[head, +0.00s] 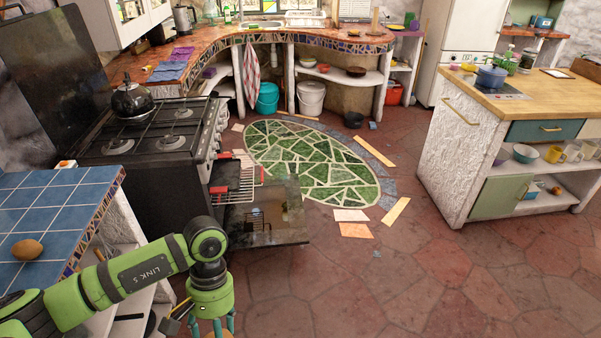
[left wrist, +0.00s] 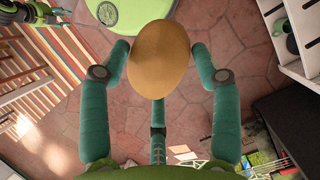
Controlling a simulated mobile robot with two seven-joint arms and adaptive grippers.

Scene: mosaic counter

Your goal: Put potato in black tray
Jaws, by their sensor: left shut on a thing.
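My left gripper (head: 212,330) hangs at the bottom of the head view, in front of the stove. In the left wrist view its teal fingers (left wrist: 158,75) are closed around a smooth brown potato (left wrist: 160,52), held above the floor. A second brown, potato-like thing (head: 27,249) lies on the blue tiled counter at the left. I cannot make out a black tray for certain. The oven's dark door (head: 285,232) is open, with a wire rack (head: 234,188) pulled out over it. What looks like my right gripper (left wrist: 58,14) shows small at the top left of the wrist view.
The black stove (head: 150,180) stands beside the blue tiled counter (head: 50,200), with a kettle (head: 132,100) on it. A wood-topped island (head: 540,100) stands at the right. A green mosaic (head: 310,165) lies behind.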

